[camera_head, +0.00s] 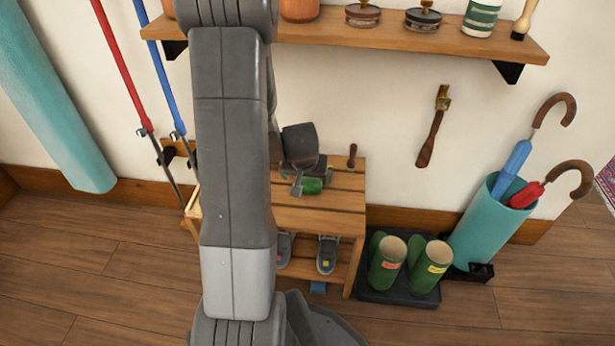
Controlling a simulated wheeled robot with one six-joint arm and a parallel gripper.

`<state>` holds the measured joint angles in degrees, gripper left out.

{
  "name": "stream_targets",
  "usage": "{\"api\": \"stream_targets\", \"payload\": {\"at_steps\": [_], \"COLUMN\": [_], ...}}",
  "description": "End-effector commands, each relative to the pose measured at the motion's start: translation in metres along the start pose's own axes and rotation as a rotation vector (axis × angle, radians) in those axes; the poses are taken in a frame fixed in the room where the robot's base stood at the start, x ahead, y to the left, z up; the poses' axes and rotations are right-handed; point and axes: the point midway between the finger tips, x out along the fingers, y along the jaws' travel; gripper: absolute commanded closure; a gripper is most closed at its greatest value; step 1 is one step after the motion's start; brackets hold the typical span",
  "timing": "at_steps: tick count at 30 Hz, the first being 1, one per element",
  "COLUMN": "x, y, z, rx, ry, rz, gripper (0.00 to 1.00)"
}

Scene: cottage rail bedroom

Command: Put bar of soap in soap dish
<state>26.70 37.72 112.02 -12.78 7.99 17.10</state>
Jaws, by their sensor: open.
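My gripper (308,178) is open over the top of the slatted wooden bench (335,202), with one grey finger pointing down. A small green block (313,186) is right beside that finger and partly hidden by it. The block may be the bar of soap, but it is too small to be sure. I cannot tell whether the finger touches it. I cannot make out a soap dish. My arm covers the left part of the bench top.
Shoes (328,254) stand on the bench's lower shelf. Green boots (388,262) on a dark tray and a teal umbrella stand (480,228) are on the right. A wall shelf (420,42) with jars hangs above. A small brown-handled item (352,157) is at the bench's back.

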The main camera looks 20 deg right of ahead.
Motion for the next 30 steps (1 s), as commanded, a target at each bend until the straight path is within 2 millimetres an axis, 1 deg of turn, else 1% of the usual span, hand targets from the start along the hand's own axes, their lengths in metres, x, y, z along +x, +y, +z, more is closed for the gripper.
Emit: {"api": "stream_targets", "payload": {"at_steps": [1, 3, 6, 10, 15, 19, 25, 28, 30], "x": [-0.019, -0.033, -0.049, -0.062, -0.071, -0.076, -0.083, -0.081, -0.072], "y": [0.0, 0.0, 0.0, 0.0, -0.002, -0.004, 0.002, 0.006, 0.006], "z": [-0.003, -0.002, -0.002, -0.001, 0.002, 0.009, 0.02, 0.023, 0.023], "rx": [0.001, 0.0, 0.001, 0.0, 0.0, 0.0, 0.001, 0.001, 0.0], "ry": [0.003, 0.003, 0.003, 0.001, 0.01, 0.061, 0.151, 0.172, 0.177], "rz": [-0.001, -0.001, -0.001, 0.0, -0.012, -0.039, -0.018, -0.002, 0.003], "gripper": [0.0, 0.0, 0.0, 0.0, 0.0, 0.0, 0.0, 0.0, 0.0]}}
